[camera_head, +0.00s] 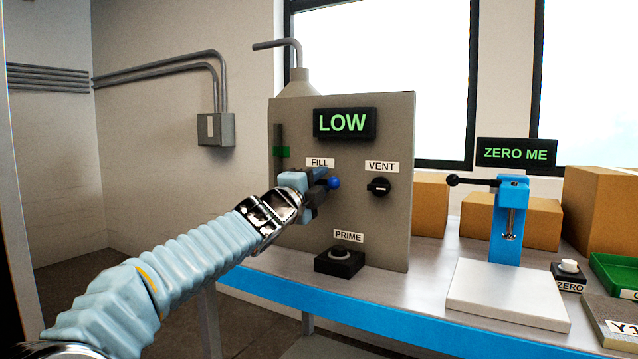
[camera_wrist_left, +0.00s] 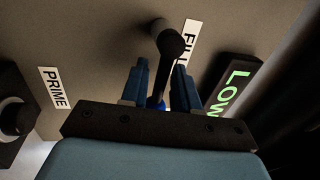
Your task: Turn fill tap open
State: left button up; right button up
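The fill tap (camera_head: 334,183) is a dark lever with a blue ball end, below the FILL label on the grey panel. My left gripper (camera_head: 318,187) is at the tap and hides most of its lever in the head view. In the left wrist view the tap's black stem (camera_wrist_left: 171,45) stands between the two blue fingers (camera_wrist_left: 160,82), with its blue ball low between them. The fingers are apart, with a gap beside the lever, so they look open around it. My right gripper is in neither view.
The grey panel (camera_head: 390,235) bears a display reading LOW (camera_head: 345,123), a VENT knob (camera_head: 378,187) and a PRIME button (camera_head: 340,262) below the gripper. To the right stand a blue press (camera_head: 509,225), a white plate (camera_head: 508,288), a ZERO button (camera_head: 568,267) and cardboard boxes (camera_head: 428,213).

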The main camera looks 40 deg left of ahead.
pick_arm(q)
jog(key=v, duration=1.4)
jog(key=shift+b, duration=0.4)
jog(key=shift+w+f, duration=0.1)
